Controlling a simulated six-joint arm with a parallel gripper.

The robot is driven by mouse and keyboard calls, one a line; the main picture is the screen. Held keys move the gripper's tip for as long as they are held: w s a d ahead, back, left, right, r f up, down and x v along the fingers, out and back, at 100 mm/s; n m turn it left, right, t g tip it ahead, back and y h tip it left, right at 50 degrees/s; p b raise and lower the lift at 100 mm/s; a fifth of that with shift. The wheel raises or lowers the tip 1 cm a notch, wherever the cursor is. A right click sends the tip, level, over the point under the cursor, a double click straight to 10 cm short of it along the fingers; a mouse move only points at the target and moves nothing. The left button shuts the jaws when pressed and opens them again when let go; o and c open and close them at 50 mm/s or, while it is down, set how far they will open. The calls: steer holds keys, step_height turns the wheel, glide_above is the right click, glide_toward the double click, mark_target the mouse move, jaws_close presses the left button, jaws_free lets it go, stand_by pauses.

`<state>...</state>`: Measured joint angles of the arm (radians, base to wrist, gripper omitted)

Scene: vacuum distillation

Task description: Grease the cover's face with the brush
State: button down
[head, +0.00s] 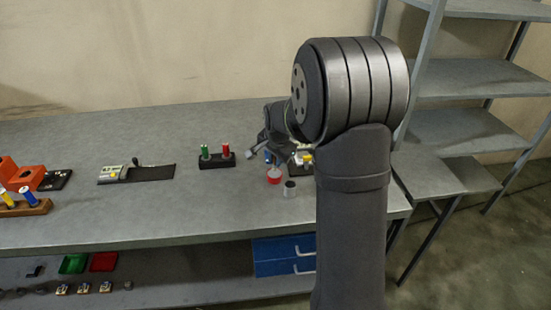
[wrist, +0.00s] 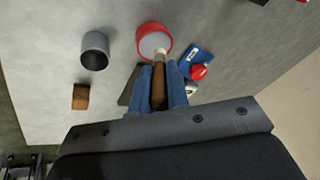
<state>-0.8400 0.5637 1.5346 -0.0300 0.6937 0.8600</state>
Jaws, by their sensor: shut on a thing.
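My gripper (wrist: 160,88) has blue fingers and is shut on a brush (wrist: 159,88) with a brown handle. The brush points away from the gripper, with its pale tip over the near edge of a round red-rimmed piece with a pale face (wrist: 154,40), which looks like the cover. I cannot tell whether the tip touches that face. In the head view the red piece (head: 274,175) lies on the bench, left of my arm. My fingers and the brush are not clear there.
A grey open cup (wrist: 94,50) stands left of the red piece, with a small brown block (wrist: 80,96) nearby. A blue item (wrist: 196,58) with a red knob (wrist: 198,72) is at right. A black holder with green and red cylinders (head: 216,161) stands further left on the bench.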

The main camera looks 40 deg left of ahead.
steer(key=shift+f, duration=0.55)
stand_by(1.0)
steer(key=shift+r, duration=3.55)
steer(key=shift+w+d, duration=0.1)
steer(key=w+d+f+m, duration=0.15)
steer(key=w+d, duration=0.35)
steer(key=d, duration=1)
steer(key=w+d+f+m, duration=0.1)
steer(key=w+d+f, duration=0.35)
steer(key=d, duration=0.95)
steer(key=w+d+m, duration=0.1)
steer(key=w+d, duration=0.5)
steer(key=d, duration=0.9)
step_height(320, 180, down, 10)
steer(key=s+n, duration=0.2)
steer(key=n, duration=0.2)
steer(key=shift+f, duration=0.25)
